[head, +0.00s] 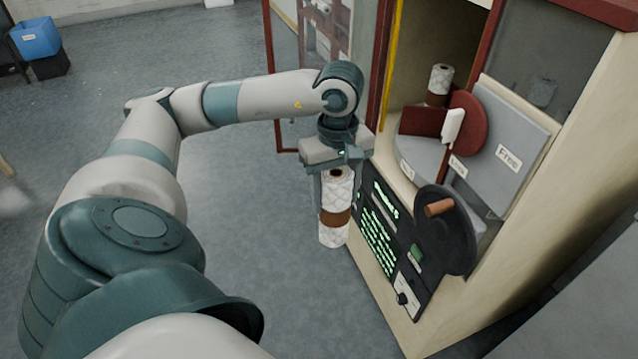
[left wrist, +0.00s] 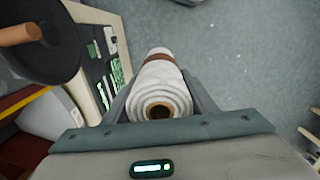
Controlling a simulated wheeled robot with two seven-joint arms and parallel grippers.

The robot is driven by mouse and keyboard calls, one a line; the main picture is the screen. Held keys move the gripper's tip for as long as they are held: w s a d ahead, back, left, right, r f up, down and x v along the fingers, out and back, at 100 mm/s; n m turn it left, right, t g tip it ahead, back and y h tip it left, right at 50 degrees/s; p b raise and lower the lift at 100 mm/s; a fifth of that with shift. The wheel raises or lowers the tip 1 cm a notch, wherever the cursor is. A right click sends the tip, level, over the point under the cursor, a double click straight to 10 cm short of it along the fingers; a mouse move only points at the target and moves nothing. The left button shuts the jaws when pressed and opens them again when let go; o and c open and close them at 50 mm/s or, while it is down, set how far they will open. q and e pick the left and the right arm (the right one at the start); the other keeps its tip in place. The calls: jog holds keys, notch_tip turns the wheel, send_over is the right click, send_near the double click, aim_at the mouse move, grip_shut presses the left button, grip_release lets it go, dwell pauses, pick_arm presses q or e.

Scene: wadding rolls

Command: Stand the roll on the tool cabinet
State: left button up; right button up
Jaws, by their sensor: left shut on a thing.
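The roll (head: 335,232) is white and quilted, with a brown band around its middle. My left gripper (head: 335,188) points down and is shut on its upper part. The roll hangs nearly upright above the floor, just left of the cream machine's front panel. In the left wrist view the roll (left wrist: 163,80) sits between the fingers, its open core end towards the camera. A second white roll (head: 440,80) stands inside the machine. I cannot pick out a tool cabinet for certain in these views. My right gripper is not in view.
A blue bin (head: 37,38) stands far left. Grey floor is clear between.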

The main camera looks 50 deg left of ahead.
pick_arm(q)
jog(key=w+d+m, duration=0.1)
jog(key=d+m, duration=1.2)
jog(key=d, duration=0.3)
jog(key=shift+w+f+m, duration=0.25)
jog(key=shift+f+m, duration=0.15)
jog(key=shift+f, duration=0.05)
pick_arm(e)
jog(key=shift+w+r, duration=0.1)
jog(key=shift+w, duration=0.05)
